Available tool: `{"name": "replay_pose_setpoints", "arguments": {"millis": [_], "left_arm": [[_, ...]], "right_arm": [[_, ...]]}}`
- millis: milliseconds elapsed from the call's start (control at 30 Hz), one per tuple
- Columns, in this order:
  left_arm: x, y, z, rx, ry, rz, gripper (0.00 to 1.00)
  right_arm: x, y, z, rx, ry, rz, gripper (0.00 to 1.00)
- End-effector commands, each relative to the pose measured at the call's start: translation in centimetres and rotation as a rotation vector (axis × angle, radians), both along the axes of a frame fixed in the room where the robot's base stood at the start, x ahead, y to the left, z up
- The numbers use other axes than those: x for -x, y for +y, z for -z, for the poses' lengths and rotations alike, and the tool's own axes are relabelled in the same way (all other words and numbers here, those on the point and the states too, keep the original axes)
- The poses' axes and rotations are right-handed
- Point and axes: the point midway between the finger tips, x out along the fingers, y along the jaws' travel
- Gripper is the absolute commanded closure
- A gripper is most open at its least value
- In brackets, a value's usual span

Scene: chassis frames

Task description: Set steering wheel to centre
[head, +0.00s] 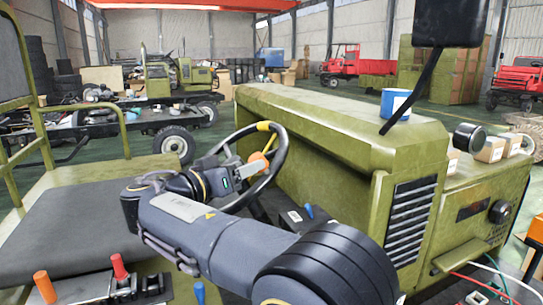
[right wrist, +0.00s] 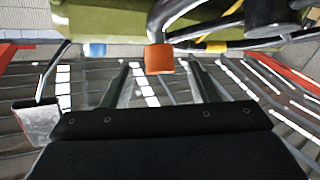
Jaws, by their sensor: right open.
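The black steering wheel (head: 281,143) stands tilted at the left end of the olive vehicle body in the head view. A yellow mark (head: 264,126) is on its upper rim, and an orange knob (head: 258,160) is on the wheel. My right gripper (head: 250,168) is open with its fingers at the knob. In the right wrist view, the orange knob (right wrist: 159,58) shows in the gap between the two fingertips (right wrist: 160,66), apart from both. The yellow mark (right wrist: 216,46) is to its right. My arm hides the lower wheel. My left gripper is not in view.
The olive hood (head: 330,115) lies right of the wheel, with a blue-and-white can (head: 395,104) on top and a mirror (head: 450,22) above. A dark seat (head: 75,210) is at left. Levers with red (head: 119,266) and orange (head: 44,286) knobs stand at lower left.

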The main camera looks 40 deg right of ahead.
Motion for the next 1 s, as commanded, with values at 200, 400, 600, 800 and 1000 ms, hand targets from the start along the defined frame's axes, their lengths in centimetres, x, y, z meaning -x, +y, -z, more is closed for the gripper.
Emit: {"name": "replay_pose_setpoints", "arguments": {"millis": [200,400,600,800,1000], "left_arm": [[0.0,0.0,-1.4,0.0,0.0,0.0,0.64],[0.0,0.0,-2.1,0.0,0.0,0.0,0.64],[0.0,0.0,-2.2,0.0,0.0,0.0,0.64],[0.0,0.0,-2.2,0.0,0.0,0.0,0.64],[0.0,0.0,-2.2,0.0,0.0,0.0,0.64]], "right_arm": [[-0.5,-3.7,-0.2,-0.002,0.003,0.003,0.46],[-0.9,-6.1,-0.1,-0.002,0.003,0.001,0.46],[-1.0,-6.8,0.1,-0.003,0.003,-0.001,0.46],[-1.0,-6.7,0.1,-0.003,0.003,-0.001,0.5],[-1.0,-6.7,0.1,-0.003,0.003,-0.001,0.76]]}}
